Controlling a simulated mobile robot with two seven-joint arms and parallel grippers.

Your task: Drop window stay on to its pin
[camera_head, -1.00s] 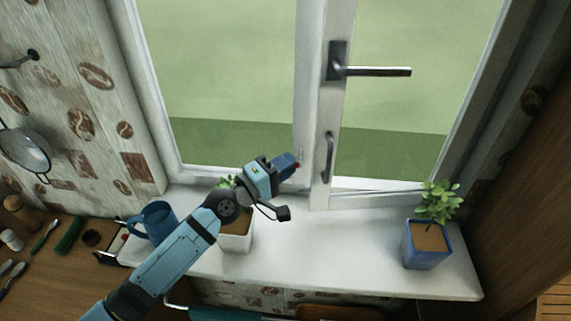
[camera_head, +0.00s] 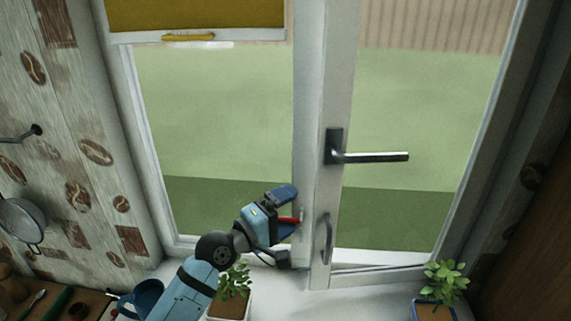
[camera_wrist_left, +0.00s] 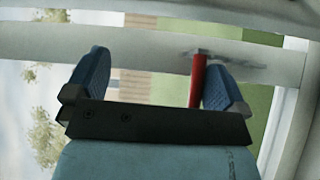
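My left gripper (camera_head: 296,211) is open in front of the white window post, and its two blue fingers stand apart. A red rod (camera_head: 289,220) sits between the fingers, apparently part of the window stay. In the left wrist view the red rod (camera_wrist_left: 198,80) lies close to the right finger; contact is unclear. Its far end meets a small grey metal piece (camera_wrist_left: 232,62) against the white frame. I cannot make out the pin. My right gripper is not in view.
The window has a dark lever handle (camera_head: 372,157) and a grey pull handle (camera_head: 326,240) right of my gripper. Potted plants (camera_head: 234,281) (camera_head: 438,286) stand on the sill, with a blue mug (camera_head: 147,296) at left. A yellow blind (camera_head: 195,14) hangs above.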

